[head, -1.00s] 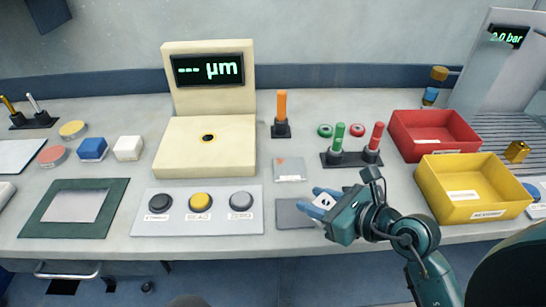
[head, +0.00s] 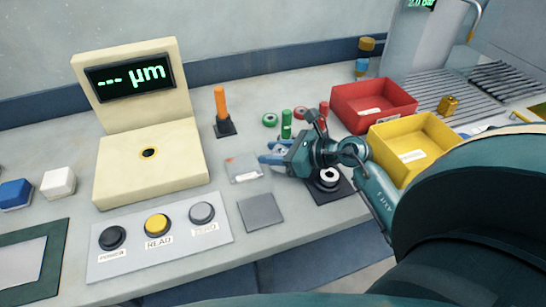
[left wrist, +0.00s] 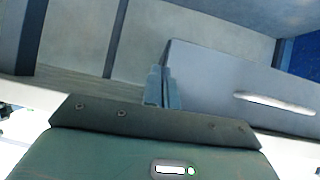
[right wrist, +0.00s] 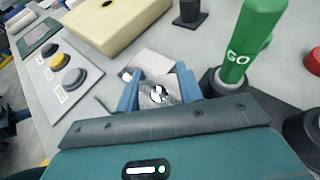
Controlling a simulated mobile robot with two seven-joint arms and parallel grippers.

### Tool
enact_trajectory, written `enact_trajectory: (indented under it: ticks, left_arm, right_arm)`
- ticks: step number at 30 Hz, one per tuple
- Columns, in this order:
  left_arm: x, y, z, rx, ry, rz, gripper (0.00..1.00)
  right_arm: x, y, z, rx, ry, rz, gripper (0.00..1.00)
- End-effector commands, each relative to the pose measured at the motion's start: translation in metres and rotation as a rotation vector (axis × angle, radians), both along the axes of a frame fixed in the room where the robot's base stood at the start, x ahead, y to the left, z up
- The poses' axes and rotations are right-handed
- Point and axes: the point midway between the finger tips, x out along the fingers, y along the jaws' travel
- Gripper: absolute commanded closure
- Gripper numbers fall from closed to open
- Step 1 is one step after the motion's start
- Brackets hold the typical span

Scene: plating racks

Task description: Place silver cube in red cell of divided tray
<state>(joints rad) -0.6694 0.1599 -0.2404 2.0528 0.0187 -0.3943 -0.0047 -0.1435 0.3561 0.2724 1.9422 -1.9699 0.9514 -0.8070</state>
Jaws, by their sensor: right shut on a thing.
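My right gripper (head: 269,154) is shut on a small silvery piece (right wrist: 157,94) with a round black-and-white mark on its face, probably the silver cube. The piece sits between the blue fingers in the right wrist view; in the head view it is mostly hidden. The gripper is above the table by a light grey plate (head: 243,168), left of the green handle. I cannot make out a divided tray; a red bin (head: 374,122) and a yellow bin (head: 412,155) stand to the right. My left gripper (left wrist: 162,88) has its fingers together and empty, away from the table items.
A cream gauge (head: 150,180) and a button panel (head: 180,238) are at left. A green GO handle (right wrist: 250,40) stands close beside the right gripper. An orange handle (head: 220,102) is behind. A dark pad with a white ring (head: 327,179) lies under my right arm.

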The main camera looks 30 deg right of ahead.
Motion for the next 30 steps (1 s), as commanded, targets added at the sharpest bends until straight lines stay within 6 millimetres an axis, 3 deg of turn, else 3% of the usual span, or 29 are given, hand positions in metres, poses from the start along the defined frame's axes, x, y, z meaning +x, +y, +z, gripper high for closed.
enact_trajectory:
  ticks: [4,16,17,24,30]
  left_arm:
    - [0.000,0.000,-0.001,0.000,-0.001,0.000,1.00]
    - [0.001,0.000,-0.002,0.000,-0.006,-0.002,1.00]
    - [0.002,0.000,0.000,0.001,-0.008,-0.003,1.00]
    - [0.003,0.000,0.003,-0.001,-0.016,-0.003,1.00]
    - [0.004,0.000,0.003,-0.001,-0.015,-0.004,1.00]
  right_arm:
    - [0.001,0.000,-0.015,0.003,-0.004,-0.002,1.00]
    - [0.000,0.000,-0.022,-0.001,-0.004,-0.001,1.00]
    - [0.000,0.000,-0.021,-0.001,-0.002,-0.001,0.61]
    - [0.000,0.000,-0.021,0.000,-0.001,-0.001,0.42]
    - [0.000,0.000,-0.021,0.000,-0.001,-0.001,0.42]
